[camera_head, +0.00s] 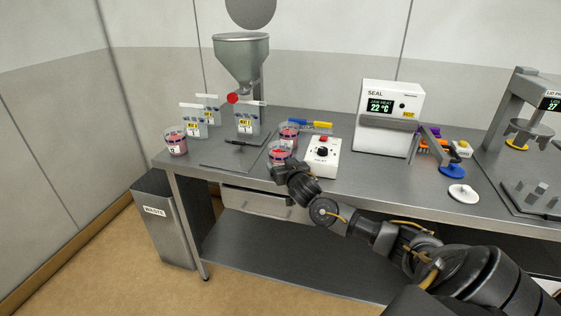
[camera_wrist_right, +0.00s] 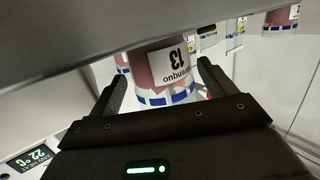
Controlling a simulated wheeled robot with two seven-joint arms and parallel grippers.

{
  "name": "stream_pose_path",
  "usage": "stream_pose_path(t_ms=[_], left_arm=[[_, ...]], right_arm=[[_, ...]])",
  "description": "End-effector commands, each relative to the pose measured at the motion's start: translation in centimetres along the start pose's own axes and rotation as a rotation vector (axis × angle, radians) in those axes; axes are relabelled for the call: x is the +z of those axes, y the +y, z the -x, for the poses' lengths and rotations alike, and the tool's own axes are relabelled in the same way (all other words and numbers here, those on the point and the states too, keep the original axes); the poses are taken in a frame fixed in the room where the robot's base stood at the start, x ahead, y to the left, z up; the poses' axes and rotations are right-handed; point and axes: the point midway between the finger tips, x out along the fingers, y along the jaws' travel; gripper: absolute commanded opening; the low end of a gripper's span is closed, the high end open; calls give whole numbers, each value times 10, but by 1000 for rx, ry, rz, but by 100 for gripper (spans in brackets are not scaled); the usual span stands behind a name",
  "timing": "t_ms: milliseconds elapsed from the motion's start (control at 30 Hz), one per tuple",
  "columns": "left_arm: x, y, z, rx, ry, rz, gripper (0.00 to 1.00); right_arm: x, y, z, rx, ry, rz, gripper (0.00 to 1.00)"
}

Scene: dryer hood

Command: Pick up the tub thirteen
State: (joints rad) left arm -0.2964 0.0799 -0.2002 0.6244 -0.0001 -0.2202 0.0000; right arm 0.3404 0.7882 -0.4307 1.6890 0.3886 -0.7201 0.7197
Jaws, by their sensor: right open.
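Tub thirteen (camera_wrist_right: 165,65) is a clear tub with reddish contents and a white label reading 13, upside down in the right wrist view. The tub's lower front is partly hidden by the gripper in the head view. My left gripper is out of view.
A second tub (camera_head: 289,132) stands just behind, and a white control box (camera_head: 323,158) with a red button is close on the right. Another tub (camera_head: 176,143) stands at the bench's left end. The bench edge (camera_head: 235,180) lies below the gripper.

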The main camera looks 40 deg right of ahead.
Motion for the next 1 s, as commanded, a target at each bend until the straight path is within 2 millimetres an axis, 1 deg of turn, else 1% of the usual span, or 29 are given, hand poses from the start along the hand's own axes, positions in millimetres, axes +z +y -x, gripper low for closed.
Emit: stream_pose_path(t_ms=[33, 100, 200, 300, 433, 567, 867, 1000], left_arm=[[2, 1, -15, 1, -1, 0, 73], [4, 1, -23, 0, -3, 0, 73], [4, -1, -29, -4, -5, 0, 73], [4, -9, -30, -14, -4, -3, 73], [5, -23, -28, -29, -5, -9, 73], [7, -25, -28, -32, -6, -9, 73], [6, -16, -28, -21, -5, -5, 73], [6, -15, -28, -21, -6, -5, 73]], right_arm=[[8, 1, -9, 1, 3, 1, 83], [9, 1, -19, 2, 3, 0, 83], [7, 1, -31, 1, 2, 0, 83], [5, 1, -38, 0, 1, -1, 83], [4, 1, -39, 0, 0, 0, 83], [4, 1, -39, 0, 0, 0, 82], [4, 1, -39, 0, 0, 0, 42], [3, 1, -38, 0, 1, -1, 42]])
